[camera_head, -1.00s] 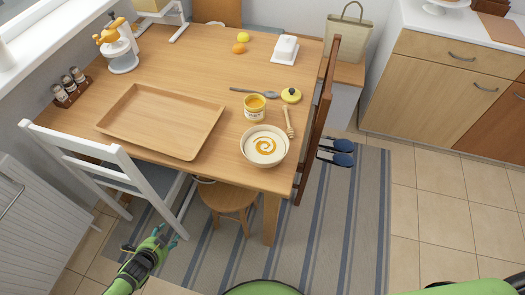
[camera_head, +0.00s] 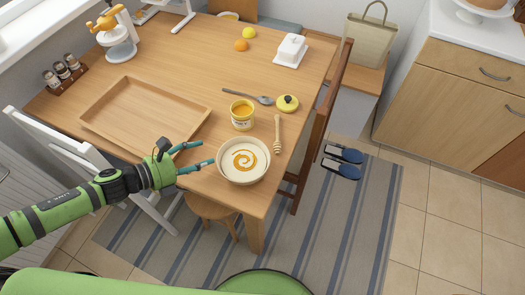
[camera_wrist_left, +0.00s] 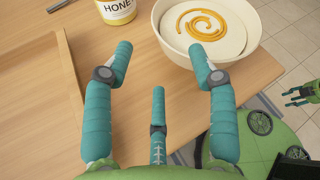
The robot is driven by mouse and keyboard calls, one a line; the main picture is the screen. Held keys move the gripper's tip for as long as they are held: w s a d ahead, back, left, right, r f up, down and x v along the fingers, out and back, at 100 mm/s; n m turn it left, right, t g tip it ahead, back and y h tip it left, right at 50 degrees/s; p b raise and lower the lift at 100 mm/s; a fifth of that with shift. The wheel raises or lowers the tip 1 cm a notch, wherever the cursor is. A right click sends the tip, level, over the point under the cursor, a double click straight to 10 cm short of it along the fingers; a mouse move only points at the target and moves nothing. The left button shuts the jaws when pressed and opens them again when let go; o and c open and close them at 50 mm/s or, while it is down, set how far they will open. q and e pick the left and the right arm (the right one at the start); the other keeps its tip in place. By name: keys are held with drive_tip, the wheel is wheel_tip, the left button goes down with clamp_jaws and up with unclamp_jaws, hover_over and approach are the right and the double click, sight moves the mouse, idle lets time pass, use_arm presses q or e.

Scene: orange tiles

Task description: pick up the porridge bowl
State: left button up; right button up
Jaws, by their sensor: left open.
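The porridge bowl (camera_head: 243,161) is cream-white with a golden swirl on the pale porridge. It stands upright near the table's front right corner. My left gripper (camera_head: 207,153) is open and empty, just left of the bowl, fingers pointing at it. In the left wrist view the bowl (camera_wrist_left: 207,28) lies ahead and to the right, close to the right fingertip of my left gripper (camera_wrist_left: 160,62). I cannot tell whether that fingertip touches the rim. My right gripper (camera_wrist_left: 296,95) shows small at the right edge of the left wrist view.
A honey jar (camera_head: 242,115), honey dipper (camera_head: 277,134), yellow lid (camera_head: 287,103) and spoon (camera_head: 247,96) lie behind the bowl. An empty wooden tray (camera_head: 100,133) is to the left. A brown chair (camera_head: 318,125) stands at the table's right side, a white chair (camera_head: 60,150) at the front left.

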sight(223, 150)
use_arm(q)
drive_tip(key=shift+w+d, duration=0.4)
drive_tip(key=shift+w+d+f+p, duration=0.1)
drive_tip(key=shift+w+d+p, duration=0.1)
drive_tip(key=shift+d+p, duration=0.1)
drive_tip(key=shift+p+x, duration=0.7)
drive_tip(key=shift+x, duration=1.65)
drive_tip(key=shift+w+d+f, duration=0.1)
drive_tip(key=shift+f, duration=0.2)
clamp_jaws()
use_arm(e)
drive_tip(key=shift+s+a+r, duration=0.35)
drive_tip(key=shift+a+r, duration=0.05)
drive_tip(key=shift+r, duration=0.2)
drive_tip(key=shift+s+a+r, duration=0.3)
drive_tip(key=shift+a+r, duration=0.05)
drive_tip(key=shift+r, duration=0.2)
